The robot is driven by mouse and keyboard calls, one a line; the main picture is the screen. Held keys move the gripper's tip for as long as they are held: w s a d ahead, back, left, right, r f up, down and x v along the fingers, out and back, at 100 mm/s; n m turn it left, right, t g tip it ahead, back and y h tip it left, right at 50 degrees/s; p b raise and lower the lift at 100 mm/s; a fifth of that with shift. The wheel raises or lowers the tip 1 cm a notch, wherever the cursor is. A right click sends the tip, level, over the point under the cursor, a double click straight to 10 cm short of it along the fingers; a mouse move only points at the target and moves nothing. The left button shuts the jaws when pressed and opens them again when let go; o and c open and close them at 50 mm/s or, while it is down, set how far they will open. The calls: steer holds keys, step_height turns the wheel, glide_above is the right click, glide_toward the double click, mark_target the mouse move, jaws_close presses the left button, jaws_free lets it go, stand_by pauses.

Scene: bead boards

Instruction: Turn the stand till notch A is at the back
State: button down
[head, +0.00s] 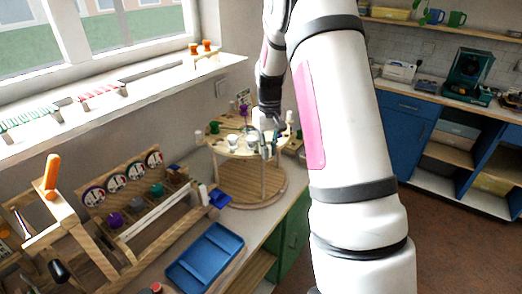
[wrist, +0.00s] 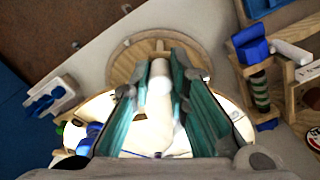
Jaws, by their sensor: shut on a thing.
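The round wooden stand (head: 232,187) is on the counter in the head view, with a wide base and a smaller upper tier on posts. The upper tier (head: 236,152) carries small cups and pegs, among them a green cup (head: 214,127) and a white cup (head: 232,141). My gripper (head: 267,140) is over the right part of the upper tier. In the wrist view my gripper (wrist: 160,75) has its teal fingers closed about an upright white peg (wrist: 159,90). The stand's round base (wrist: 120,65) shows beyond the fingertips.
A blue tray (head: 205,257) lies on the counter in front of the stand. A wooden rack (head: 125,190) with round dials stands to the left. The wall and window sill (head: 130,88) are close behind. My arm hides the counter's right side.

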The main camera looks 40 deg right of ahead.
steer(key=w+d+n+b, duration=0.4)
steer(key=d+n, duration=0.3)
steer(key=d, duration=0.3)
steer(key=w+d+n+b, duration=0.5)
steer(key=w+d+n, duration=0.1)
steer(key=d+n, duration=0.2)
steer(key=shift+d, duration=0.85)
stand_by(0.4)
stand_by(0.4)
steer(key=c, duration=1.5)
jaws_free()
